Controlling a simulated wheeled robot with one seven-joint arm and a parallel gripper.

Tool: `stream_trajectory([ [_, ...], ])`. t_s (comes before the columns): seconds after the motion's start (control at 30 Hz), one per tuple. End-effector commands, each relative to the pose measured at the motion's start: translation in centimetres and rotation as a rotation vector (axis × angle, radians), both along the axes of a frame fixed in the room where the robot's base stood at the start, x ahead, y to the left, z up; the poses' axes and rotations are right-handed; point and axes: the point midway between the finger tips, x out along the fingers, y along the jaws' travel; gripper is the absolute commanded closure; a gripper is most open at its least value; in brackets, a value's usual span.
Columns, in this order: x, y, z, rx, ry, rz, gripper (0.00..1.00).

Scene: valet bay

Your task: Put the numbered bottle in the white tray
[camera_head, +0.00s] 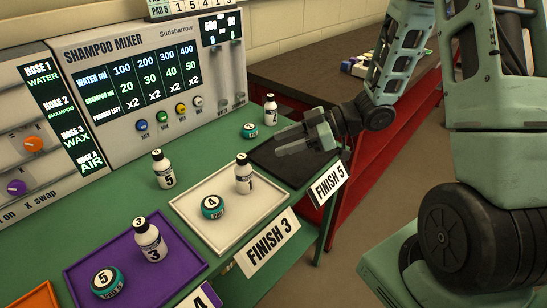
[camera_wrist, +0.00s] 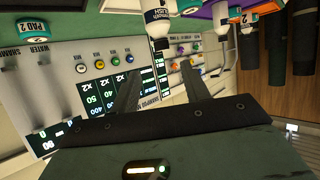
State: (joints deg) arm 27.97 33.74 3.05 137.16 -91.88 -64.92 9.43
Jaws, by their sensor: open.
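The white tray (camera_head: 222,236), behind the FINISH 3 sign, holds a white bottle marked 1 (camera_head: 244,176) and a teal tin marked 4 (camera_head: 212,207). Other black-capped white bottles stand upright: one marked 5 (camera_head: 164,172) on the green bench, one marked 3 (camera_head: 150,243) in the purple tray, and one (camera_head: 270,111) at the far end, its number too small to read. My gripper (camera_head: 277,143) is open and empty above the black tray, right of the white tray. In the wrist view, my gripper (camera_wrist: 159,65) has a bottle (camera_wrist: 158,24) beyond its fingers, upside down in the picture.
The purple tray (camera_head: 183,253) also holds a teal tin marked 5 (camera_head: 107,283). A teal tin (camera_head: 249,131) sits near the far bottle. The black tray (camera_head: 263,157) lies behind the FINISH 5 sign. The shampoo mixer (camera_head: 150,75) lines the bench's back.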

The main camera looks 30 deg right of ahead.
Motion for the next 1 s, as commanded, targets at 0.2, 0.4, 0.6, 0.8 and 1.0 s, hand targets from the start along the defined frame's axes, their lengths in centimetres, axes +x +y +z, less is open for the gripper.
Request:
stream_trajectory([
  [0.2,3.5,3.6,0.7,-0.247,0.003,-0.130,0.54],
  [0.4,2.1,8.2,2.3,-0.521,0.132,-0.327,0.54],
  [0.6,-7.3,12.6,3.8,-0.704,0.399,-0.420,0.54],
  [0.8,-18.0,15.3,4.9,-0.812,0.657,-0.386,0.54],
  [1.0,-22.1,15.9,5.4,-0.848,0.758,-0.356,0.54],
])
